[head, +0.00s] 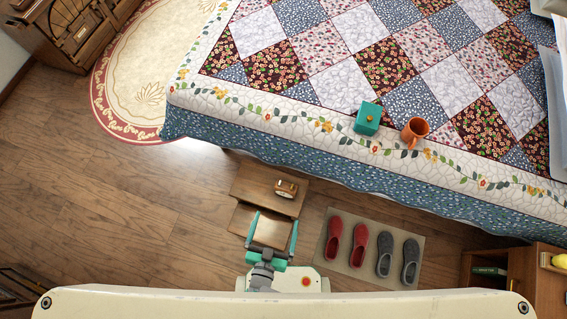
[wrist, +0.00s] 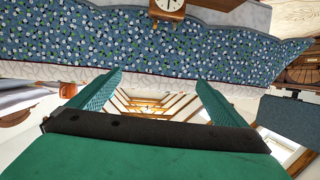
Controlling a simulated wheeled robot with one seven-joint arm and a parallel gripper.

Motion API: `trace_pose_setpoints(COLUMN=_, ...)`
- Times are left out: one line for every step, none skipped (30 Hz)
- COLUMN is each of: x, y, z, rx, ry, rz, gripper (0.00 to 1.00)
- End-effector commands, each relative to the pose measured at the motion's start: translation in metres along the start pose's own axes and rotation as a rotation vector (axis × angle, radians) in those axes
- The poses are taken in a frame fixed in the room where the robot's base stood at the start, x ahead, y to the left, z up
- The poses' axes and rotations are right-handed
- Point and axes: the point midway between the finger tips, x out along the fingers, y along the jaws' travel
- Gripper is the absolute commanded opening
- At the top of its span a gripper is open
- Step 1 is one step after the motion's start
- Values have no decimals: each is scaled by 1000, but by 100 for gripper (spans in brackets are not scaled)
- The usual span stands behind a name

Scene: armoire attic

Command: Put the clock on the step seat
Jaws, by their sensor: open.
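The clock (head: 286,188) is a small wooden block with a round face. It rests on the upper tread of the brown wooden step seat (head: 252,181), toward the right side. My gripper (head: 275,218) is open and empty, its two teal fingers spread over the lower tread, apart from the clock. In the wrist view the clock (wrist: 168,9) shows its white dial at the top edge, partly cut off, beyond the open gripper (wrist: 159,77). Nothing is between the fingers.
A bed with a patchwork quilt (head: 330,88) stands behind the step seat. A teal box (head: 368,118) and an orange mug (head: 414,131) are on it. Red and grey shoes lie on a mat (head: 340,218) to the right. Wooden floor (head: 120,210) is clear at left.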

Motion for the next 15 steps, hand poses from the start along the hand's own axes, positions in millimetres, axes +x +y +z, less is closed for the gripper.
trace_pose_setpoints(x=-20, y=4, z=-24, rx=-10, ry=10, rz=-26, gripper=97)
trace_pose_setpoints(x=-30, y=8, z=-39, rx=-16, ry=16, rz=-38, gripper=97)
trace_pose_setpoints(x=-42, y=12, z=-60, rx=-24, ry=26, rz=-56, gripper=97)
trace_pose_setpoints(x=-51, y=16, z=-75, rx=-31, ry=32, rz=-70, gripper=97)
trace_pose_setpoints(x=-59, y=19, z=-90, rx=-37, ry=38, rz=-84, gripper=97)
trace_pose_setpoints(x=-69, y=22, z=-110, rx=-45, ry=47, rz=-103, gripper=97)
trace_pose_setpoints(x=-76, y=24, z=-125, rx=-51, ry=54, rz=-116, gripper=97)
trace_pose_setpoints(x=-82, y=26, z=-138, rx=-57, ry=59, rz=-129, gripper=97)
trace_pose_setpoints(x=-88, y=28, z=-155, rx=-64, ry=67, rz=-146, gripper=97)
trace_pose_setpoints(x=-93, y=29, z=-167, rx=-70, ry=72, rz=-157, gripper=97)
trace_pose_setpoints(x=-96, y=29, z=-177, rx=-74, ry=77, rz=-167, gripper=97)
trace_pose_setpoints(x=-100, y=30, z=-188, rx=-78, ry=82, rz=-178, gripper=97)
trace_pose_setpoints(x=-103, y=30, z=-195, rx=-81, ry=85, rz=-184, gripper=97)
trace_pose_setpoints(x=-105, y=30, z=-201, rx=-84, ry=87, rz=-190, gripper=97)
trace_pose_setpoints(x=-107, y=30, z=-207, rx=-87, ry=90, rz=-197, gripper=97)
